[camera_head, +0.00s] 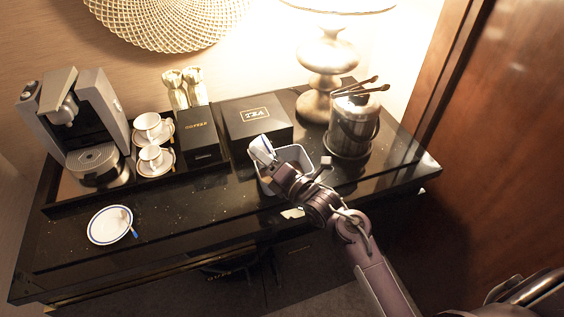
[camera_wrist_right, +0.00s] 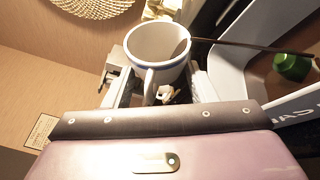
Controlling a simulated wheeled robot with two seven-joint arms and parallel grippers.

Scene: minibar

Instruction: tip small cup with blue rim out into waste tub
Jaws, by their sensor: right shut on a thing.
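The small white cup with the blue rim (camera_head: 262,146) is held in my right gripper (camera_head: 268,158) at the waste tub's left side. In the right wrist view the cup (camera_wrist_right: 157,62) sits between the two fingers, its handle towards the camera and its mouth partly visible. A thin brown strip (camera_wrist_right: 245,46) runs right from the cup's mouth; I cannot tell what it is. The grey waste tub (camera_head: 301,153) stands on the counter, partly hidden by my right gripper. The tub wall (camera_wrist_right: 232,76) is right of the cup in the wrist view. My left gripper is not in view.
A green item (camera_wrist_right: 292,67) lies inside the tub. The tea box (camera_head: 258,122) is behind and the ice bucket (camera_head: 352,128) with tongs right of it. A blue-rimmed saucer (camera_head: 110,225) lies front left. The coffee machine (camera_head: 85,120) and cups stand back left.

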